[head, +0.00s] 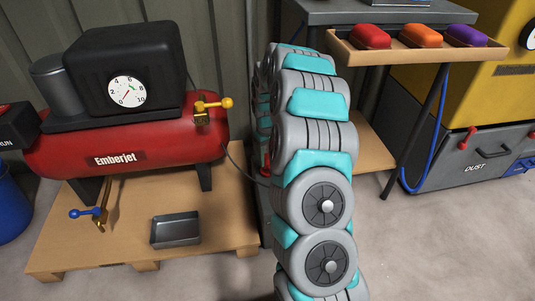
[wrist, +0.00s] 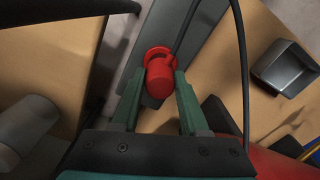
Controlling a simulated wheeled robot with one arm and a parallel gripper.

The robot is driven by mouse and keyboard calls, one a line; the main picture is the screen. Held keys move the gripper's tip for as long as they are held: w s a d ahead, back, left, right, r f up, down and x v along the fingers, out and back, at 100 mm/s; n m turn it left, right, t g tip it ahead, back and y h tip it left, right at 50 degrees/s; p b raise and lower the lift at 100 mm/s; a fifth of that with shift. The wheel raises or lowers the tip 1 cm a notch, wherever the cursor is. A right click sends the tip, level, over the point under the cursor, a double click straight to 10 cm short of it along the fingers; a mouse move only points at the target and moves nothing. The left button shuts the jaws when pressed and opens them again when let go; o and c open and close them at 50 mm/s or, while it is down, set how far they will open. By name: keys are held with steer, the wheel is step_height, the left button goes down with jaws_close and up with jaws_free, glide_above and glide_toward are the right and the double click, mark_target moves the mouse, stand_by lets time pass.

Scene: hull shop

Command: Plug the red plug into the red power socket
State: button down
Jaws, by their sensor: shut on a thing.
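The red plug (wrist: 160,84) is a rounded red cylinder between the two green fingers of my gripper (wrist: 161,78) in the wrist view. The fingers are shut on it. A red ring-shaped part (wrist: 157,51) shows at its far end, against a grey strip (wrist: 200,35). I cannot tell whether this ring is the socket or part of the plug, nor how far the two are joined. In the head view a small red part (head: 265,163) shows beside my arm, low on a grey post. My gripper is hidden behind my arm there.
A red Emberjet compressor (head: 160,145) stands on a wooden pallet (head: 80,245) at left, with a metal tray (head: 175,230). A dark cable (wrist: 243,65) runs close by my gripper. A shelf (head: 400,52) holds red, orange and purple items at right.

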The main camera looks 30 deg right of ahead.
mark_target(268, 156)
steer(key=shift+f, duration=0.7)
steer(key=shift+f, duration=0.55)
stand_by(2.2)
steer(key=shift+c, duration=1.7)
jaws_free()
steer(key=shift+r, duration=0.15)
step_height(268, 156, up, 7)
steer(key=shift+f+p, duration=0.15)
steer(key=shift+p, duration=0.3)
steer(key=shift+r, duration=0.4)
